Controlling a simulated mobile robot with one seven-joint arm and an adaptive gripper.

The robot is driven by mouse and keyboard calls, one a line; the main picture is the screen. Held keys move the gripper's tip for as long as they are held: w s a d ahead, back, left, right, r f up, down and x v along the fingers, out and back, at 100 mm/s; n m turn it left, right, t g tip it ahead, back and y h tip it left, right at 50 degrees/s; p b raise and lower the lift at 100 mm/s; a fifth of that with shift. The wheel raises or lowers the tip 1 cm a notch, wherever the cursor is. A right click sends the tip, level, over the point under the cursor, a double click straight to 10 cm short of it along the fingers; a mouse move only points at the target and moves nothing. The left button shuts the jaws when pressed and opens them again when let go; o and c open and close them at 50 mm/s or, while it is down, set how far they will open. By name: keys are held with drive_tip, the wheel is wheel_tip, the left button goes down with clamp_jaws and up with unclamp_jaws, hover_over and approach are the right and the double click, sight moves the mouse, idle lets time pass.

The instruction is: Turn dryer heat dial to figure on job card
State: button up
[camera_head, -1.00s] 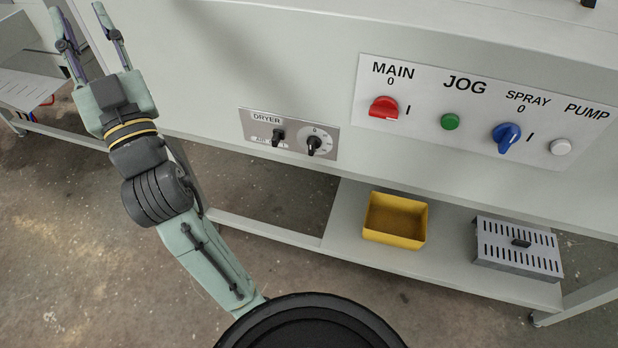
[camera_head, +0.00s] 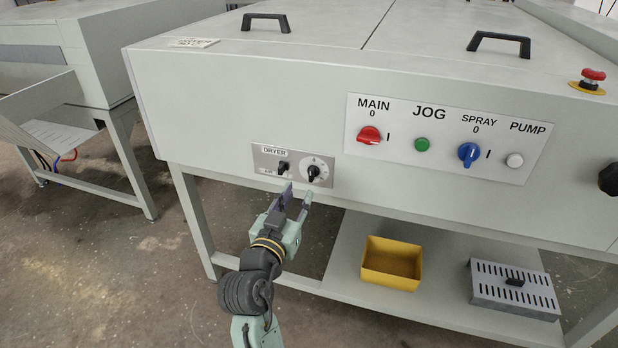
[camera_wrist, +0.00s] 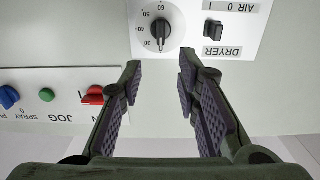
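The dryer heat dial, a black knob (camera_head: 314,172) on the small grey DRYER panel (camera_head: 259,162), sits right of a black air switch (camera_head: 283,168). In the wrist view, which is upside down, the dial (camera_wrist: 160,30) has a number scale with 30 to 60 readable, and its white mark points down in the picture. My gripper (camera_head: 297,197) is just in front of and below the panel. In the wrist view my gripper (camera_wrist: 160,76) is open and empty, its fingertips apart from the dial, which lies beyond the gap. A white card (camera_head: 192,43) lies on the machine top; its text is unreadable.
The control panel with a red MAIN switch (camera_head: 369,135), green JOG button (camera_head: 422,144) and blue SPRAY switch (camera_head: 468,153) is to the right. A yellow bin (camera_head: 391,263) and a slotted grey box (camera_head: 513,289) sit on the lower shelf.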

sight(311, 171)
drive_tip(key=p+x, duration=0.2)
drive_tip(key=x, duration=0.7)
drive_tip(key=shift+w, duration=0.4)
drive_tip(key=shift+c, duration=0.6)
drive_tip(key=shift+d, duration=0.1)
clamp_jaws()
